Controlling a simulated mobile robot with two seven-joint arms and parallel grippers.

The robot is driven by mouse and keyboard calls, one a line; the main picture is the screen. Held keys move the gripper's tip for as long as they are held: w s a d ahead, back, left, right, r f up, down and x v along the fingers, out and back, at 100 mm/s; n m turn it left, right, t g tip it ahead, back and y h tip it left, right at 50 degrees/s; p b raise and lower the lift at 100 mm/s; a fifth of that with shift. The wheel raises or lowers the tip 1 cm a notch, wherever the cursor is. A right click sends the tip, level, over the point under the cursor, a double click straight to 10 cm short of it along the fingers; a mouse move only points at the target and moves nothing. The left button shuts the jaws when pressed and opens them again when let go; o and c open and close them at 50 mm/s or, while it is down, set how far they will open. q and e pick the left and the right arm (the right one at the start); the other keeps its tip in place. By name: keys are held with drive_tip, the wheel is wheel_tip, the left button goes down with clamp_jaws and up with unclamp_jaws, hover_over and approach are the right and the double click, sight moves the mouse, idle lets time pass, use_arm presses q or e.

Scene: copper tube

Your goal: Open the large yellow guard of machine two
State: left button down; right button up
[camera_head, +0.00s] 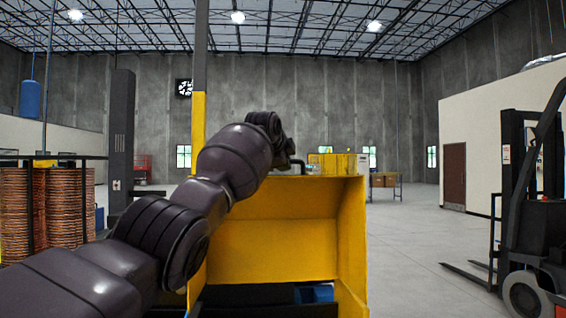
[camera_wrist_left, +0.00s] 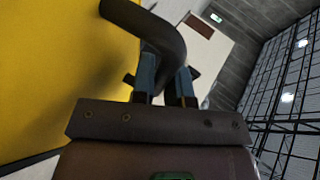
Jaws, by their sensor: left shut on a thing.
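The large yellow guard (camera_head: 275,240) stands right in front of me in the head view, with its hollow inner side facing me. Its top edge and right side wall show, and the left part is behind my arm. My left arm reaches up across it to the top edge. There my left gripper (camera_head: 290,161) is small and partly hidden by the wrist. In the left wrist view my left gripper (camera_wrist_left: 165,82) is shut on a dark curved handle (camera_wrist_left: 150,25), beside the guard's yellow face (camera_wrist_left: 60,70). My right gripper is in neither view.
A yellow and grey post (camera_head: 199,120) rises behind my arm. Copper coils (camera_head: 62,210) stand in a rack at the left. A forklift (camera_head: 530,220) stands at the right. Blue parts (camera_head: 315,293) show below the guard. The floor (camera_head: 415,250) between guard and forklift is clear.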

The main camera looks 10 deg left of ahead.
use_arm(q)
drive_tip(key=c, duration=1.4)
unclamp_jaws()
drive_tip(key=shift+f, duration=0.1)
drive_tip(key=shift+s, duration=0.1)
drive_tip(key=shift+b+v, duration=0.8)
drive_tip(key=shift+v, duration=0.1)
drive_tip(key=b+v, duration=0.1)
drive_tip(key=v, duration=0.6)
drive_tip(key=shift+s, duration=0.1)
drive_tip(key=shift+s+a+r, duration=0.1)
drive_tip(key=shift+s+r, duration=0.35)
drive_tip(key=shift+s, duration=0.1)
